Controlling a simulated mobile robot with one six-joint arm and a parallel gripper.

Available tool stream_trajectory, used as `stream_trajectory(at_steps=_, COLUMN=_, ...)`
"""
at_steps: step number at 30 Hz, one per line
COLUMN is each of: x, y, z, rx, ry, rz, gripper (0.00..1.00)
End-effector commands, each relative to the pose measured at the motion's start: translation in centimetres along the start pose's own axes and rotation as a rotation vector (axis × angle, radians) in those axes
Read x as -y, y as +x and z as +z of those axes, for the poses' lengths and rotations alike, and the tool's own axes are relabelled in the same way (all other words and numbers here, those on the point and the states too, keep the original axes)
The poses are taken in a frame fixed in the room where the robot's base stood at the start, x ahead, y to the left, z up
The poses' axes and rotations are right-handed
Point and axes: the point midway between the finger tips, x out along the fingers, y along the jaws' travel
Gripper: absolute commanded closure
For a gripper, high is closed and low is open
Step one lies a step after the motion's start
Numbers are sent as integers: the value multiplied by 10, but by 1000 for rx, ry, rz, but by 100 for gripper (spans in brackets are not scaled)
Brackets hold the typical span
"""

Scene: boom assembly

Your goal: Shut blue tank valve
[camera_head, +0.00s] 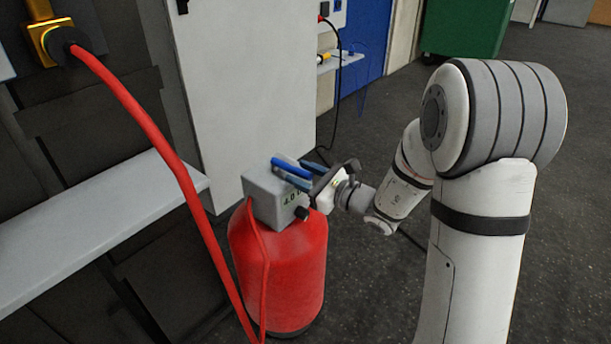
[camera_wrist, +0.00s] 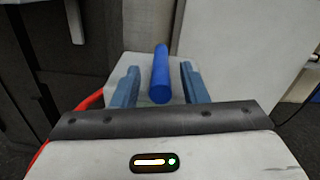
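The red tank (camera_head: 290,270) stands on the floor in the head view, with a grey box (camera_head: 262,200) on top. The blue valve handle (camera_head: 284,163) is a bar on top of that box. In the wrist view the blue handle (camera_wrist: 160,75) points away from me, centred between my two blue-grey fingers. My gripper (camera_head: 289,170) is at the box top, reaching in from the right. In the wrist view my gripper (camera_wrist: 160,82) is open, with a visible gap between each finger and the handle. The grey box (camera_wrist: 147,63) shows behind the fingers.
A red hose (camera_head: 150,130) runs from a yellow fitting (camera_head: 52,38) at upper left down beside the tank. A grey shelf (camera_head: 90,225) is at left. A white cabinet (camera_head: 240,90) stands behind the tank. Dark floor (camera_head: 560,130) is open at right.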

Motion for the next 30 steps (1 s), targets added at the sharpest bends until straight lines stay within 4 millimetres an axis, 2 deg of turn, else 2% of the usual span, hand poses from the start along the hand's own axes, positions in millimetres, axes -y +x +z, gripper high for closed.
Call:
stream_trajectory(at_steps=4, x=0, y=0, z=0, rx=0, ry=0, rz=0, gripper=61)
stream_trajectory(at_steps=18, x=0, y=-1, z=0, rx=-1, ry=0, rz=0, gripper=100)
stream_trajectory(at_steps=26, x=0, y=-1, z=0, rx=-1, ry=0, rz=1, gripper=100)
stream_trajectory(at_steps=27, x=5, y=-6, z=-1, rx=-2, ry=0, rz=-4, gripper=100)
stream_trajectory(at_steps=30, x=1, y=-2, z=-1, rx=-1, ry=0, rz=4, gripper=100)
